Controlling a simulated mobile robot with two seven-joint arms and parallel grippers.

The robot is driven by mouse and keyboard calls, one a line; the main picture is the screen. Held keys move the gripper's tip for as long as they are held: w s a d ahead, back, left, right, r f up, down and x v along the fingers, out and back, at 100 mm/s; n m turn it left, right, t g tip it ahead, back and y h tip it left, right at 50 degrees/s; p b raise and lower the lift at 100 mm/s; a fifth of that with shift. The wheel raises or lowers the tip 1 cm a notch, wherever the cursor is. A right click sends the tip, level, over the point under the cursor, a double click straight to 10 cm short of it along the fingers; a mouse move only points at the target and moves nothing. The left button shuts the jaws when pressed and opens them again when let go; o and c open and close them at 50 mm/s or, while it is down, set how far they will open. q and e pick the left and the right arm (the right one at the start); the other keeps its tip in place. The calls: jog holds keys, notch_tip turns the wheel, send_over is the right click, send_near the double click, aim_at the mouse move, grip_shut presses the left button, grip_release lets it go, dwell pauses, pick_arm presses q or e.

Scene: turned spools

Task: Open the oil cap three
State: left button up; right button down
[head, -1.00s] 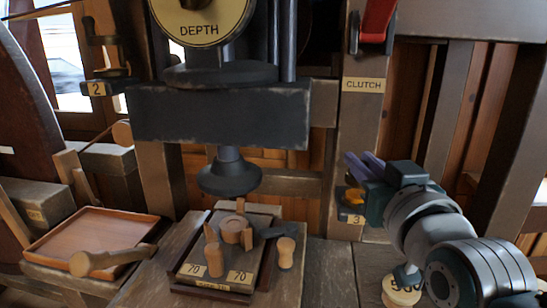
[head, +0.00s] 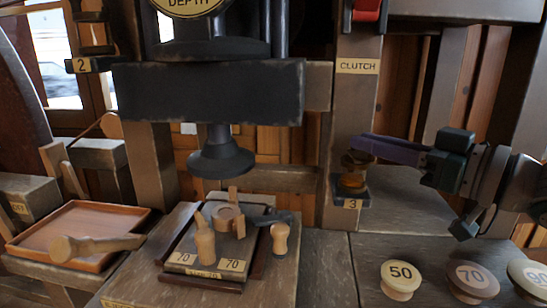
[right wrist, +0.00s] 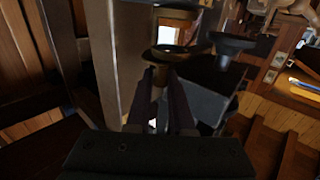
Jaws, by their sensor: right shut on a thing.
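Oil cup three (head: 352,184) is a small dark cup with a brassy upper part, on a bracket labelled 3 (head: 352,204) on the post below the CLUTCH plate. My right gripper (head: 362,148) reaches in from the right with its purple fingers at the cup's brassy cap (head: 357,160), and is shut on it. In the right wrist view the fingers (right wrist: 167,100) flank a small tan part (right wrist: 157,78) below a dark round rim (right wrist: 178,52). The fingers partly hide the cap, and I cannot tell how far it is lifted. My left gripper is out of view.
A dark press head (head: 221,160) hangs over a board with wooden spools (head: 204,240). A wooden tray (head: 80,228) with a mallet (head: 95,246) stands at the left. Round knobs marked 50 (head: 401,278) and 70 (head: 473,281) sit front right. Cup two (head: 92,62) is upper left.

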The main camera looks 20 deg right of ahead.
jog(key=n+g+y+b, duration=0.2)
jog(key=y+b, duration=0.1)
jog(key=b, duration=0.1)
jog(key=d+n+g+y+b, duration=0.1)
jog(key=n+g+y+b, duration=0.1)
jog(key=n+y+b, duration=0.1)
jog(key=w+d+n+g+y+b, duration=0.1)
jog(key=n+g+y+b, duration=0.1)
jog(key=b, duration=0.4)
jog(key=shift+d+n+g+y, duration=0.15)
jog(key=shift+n+g+y, duration=0.15)
jog(key=shift+g+y, duration=0.3)
jog(key=shift+r, duration=0.1)
jog(key=c, duration=0.8)
grip_release()
jog(key=shift+c, duration=0.2)
jog(key=shift+o, duration=0.3)
